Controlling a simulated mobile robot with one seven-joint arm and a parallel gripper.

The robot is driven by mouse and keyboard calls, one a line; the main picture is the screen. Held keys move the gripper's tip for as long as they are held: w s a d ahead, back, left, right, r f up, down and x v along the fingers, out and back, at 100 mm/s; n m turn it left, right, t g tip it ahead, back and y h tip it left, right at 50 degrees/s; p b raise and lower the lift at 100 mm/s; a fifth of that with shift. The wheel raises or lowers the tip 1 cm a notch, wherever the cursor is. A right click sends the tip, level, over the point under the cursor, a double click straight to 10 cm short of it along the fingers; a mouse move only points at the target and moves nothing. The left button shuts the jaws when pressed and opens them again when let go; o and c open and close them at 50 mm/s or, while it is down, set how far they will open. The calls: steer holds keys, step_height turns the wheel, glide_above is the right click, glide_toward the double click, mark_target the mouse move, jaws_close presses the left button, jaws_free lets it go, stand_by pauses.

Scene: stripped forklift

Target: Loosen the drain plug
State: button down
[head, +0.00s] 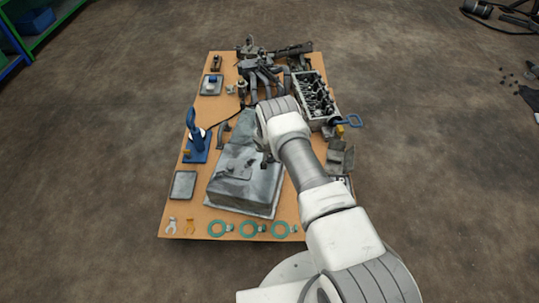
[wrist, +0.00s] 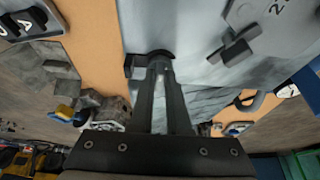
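The grey metal pan (head: 245,175) lies on the wooden board, its sloped top facing up. My gripper (head: 266,158) is over the pan's upper right part; the arm partly hides this spot. In the wrist view my gripper's two dark fingers (wrist: 160,70) are close together, their tips at a dark rounded piece (wrist: 160,54) on the pan's grey surface. This may be the drain plug; whether the fingers clamp it cannot be told. A dark block (wrist: 131,66) sits just left of the tips. A grey hexagonal raised part with a number on it (wrist: 268,18) is at upper right.
On the board (head: 175,218) are an engine block (head: 314,95) at upper right, dark pipes (head: 262,76) at the back, a blue stand (head: 196,143) at left and several green rings (head: 250,229) along the front. Green shelving (head: 45,25) stands far left.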

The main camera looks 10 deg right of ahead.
stand_by(0.5)
steer(key=n, duration=0.1)
steer(key=n+y, duration=0.1)
steer(key=n, duration=0.1)
steer(key=n+y, duration=0.1)
steer(key=n, duration=0.1)
steer(key=shift+d+t, duration=0.3)
steer(key=shift+d, duration=0.1)
steer(key=n+y, duration=0.1)
steer(key=n, duration=0.3)
steer(key=shift+d+n+y, duration=0.2)
steer(key=shift+n+y, duration=0.1)
steer(key=shift+y, duration=0.1)
steer(key=n+g+y, duration=0.1)
steer(key=n, duration=0.3)
steer(key=shift+w+d, duration=0.15)
steer(key=shift+w+d+n+g+y, duration=0.1)
steer(key=shift+n+g+y, duration=0.25)
steer(key=shift+n, duration=0.7)
steer(key=shift+w+n+g+y, duration=0.15)
steer(key=shift+n+g, duration=0.4)
steer(key=shift+n, duration=1)
steer(key=c, duration=0.9)
jaws_free()
steer(key=shift+f, duration=0.1)
